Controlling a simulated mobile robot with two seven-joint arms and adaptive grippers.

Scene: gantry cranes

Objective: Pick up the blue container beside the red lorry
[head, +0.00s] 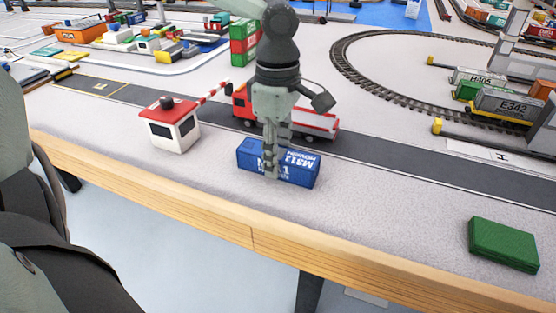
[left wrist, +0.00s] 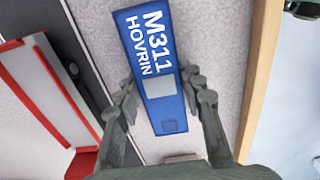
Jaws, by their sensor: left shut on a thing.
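The blue container (head: 300,168), marked M311, lies on the pale table top in front of the red lorry (head: 315,123). My left gripper (head: 271,172) comes down over the container from above, with its fingers at the container's long sides. In the left wrist view the blue container (left wrist: 158,62) runs between the two fingers of my left gripper (left wrist: 160,92), which is shut on it. The red lorry also shows at the left of that view (left wrist: 45,85). I cannot tell whether the container is clear of the table. My right gripper is not in view.
A white hut with a red roof (head: 174,125) and a striped barrier stands left of the container. A grey road and a curved rail track lie behind.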

